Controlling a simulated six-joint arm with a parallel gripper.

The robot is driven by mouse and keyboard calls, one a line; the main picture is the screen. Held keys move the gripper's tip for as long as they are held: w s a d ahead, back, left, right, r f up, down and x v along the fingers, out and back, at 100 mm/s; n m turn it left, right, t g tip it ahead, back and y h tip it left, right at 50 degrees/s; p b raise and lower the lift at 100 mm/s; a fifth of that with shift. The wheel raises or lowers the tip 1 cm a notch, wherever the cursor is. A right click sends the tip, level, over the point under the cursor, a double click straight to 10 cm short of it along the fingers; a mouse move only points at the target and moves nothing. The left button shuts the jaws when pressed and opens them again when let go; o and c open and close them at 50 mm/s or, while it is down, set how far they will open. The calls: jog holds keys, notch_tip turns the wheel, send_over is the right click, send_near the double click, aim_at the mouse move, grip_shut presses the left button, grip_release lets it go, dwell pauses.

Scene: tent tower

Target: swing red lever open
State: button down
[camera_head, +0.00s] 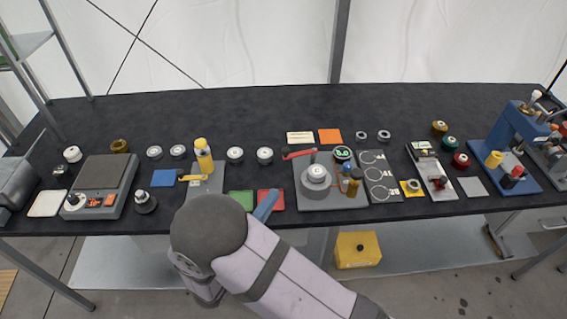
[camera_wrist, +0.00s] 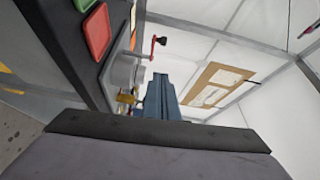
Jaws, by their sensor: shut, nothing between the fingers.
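The red lever (camera_head: 299,154) sits at the back left of a grey fixture plate (camera_head: 335,203) in the middle of the table. Its arm points left in the head view. In the wrist view the red lever (camera_wrist: 152,49) shows ahead of the fingers, with a dark knob at its end. My gripper (camera_head: 266,205) is low over the table's front part, by the red pad, left of and nearer than the lever. Its blue fingers also show in the wrist view (camera_wrist: 161,90), closed together and empty. They appear apart from the lever. My arm hides part of the table's front edge.
A green pad (camera_head: 241,199) and a red pad (camera_head: 276,200) lie left of the plate.

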jog(key=shift+m, duration=0.4)
jog(key=shift+w, duration=0.1)
jog(key=w+a+p+x, duration=0.1)
jog(key=p+x, duration=0.5)
jog(key=x, duration=0.6)
jog(key=shift+w+a+p, duration=0.4)
jog(key=shift+w+a, duration=0.1)
jog(key=shift+a, duration=0.05)
